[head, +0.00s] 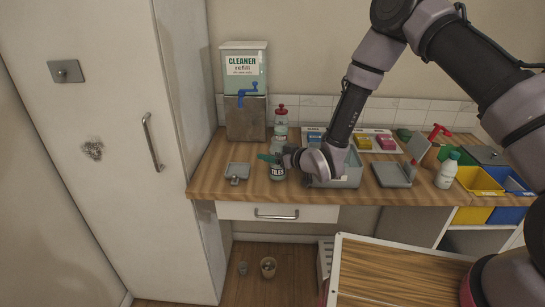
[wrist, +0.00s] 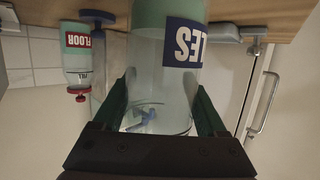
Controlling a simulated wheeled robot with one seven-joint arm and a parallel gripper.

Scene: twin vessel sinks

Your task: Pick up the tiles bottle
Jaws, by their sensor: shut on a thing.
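The tiles bottle (head: 277,172) stands near the front edge of the wooden counter in the head view, with a dark "TILES" label and a pale green lower part. In the wrist view the tiles bottle (wrist: 165,50) appears upside down, its clear upper part between the two green fingers. My gripper (head: 272,158) is shut on that upper part; it also shows in the wrist view (wrist: 165,108). The bottle looks upright. I cannot tell whether its base is touching the counter.
The floor bottle (wrist: 77,60), with a red cap, stands close behind. A cleaner refill dispenser (head: 245,95) is at the back left. A grey bin (head: 348,178), a white bottle (head: 447,170) and yellow bins (head: 478,181) are right.

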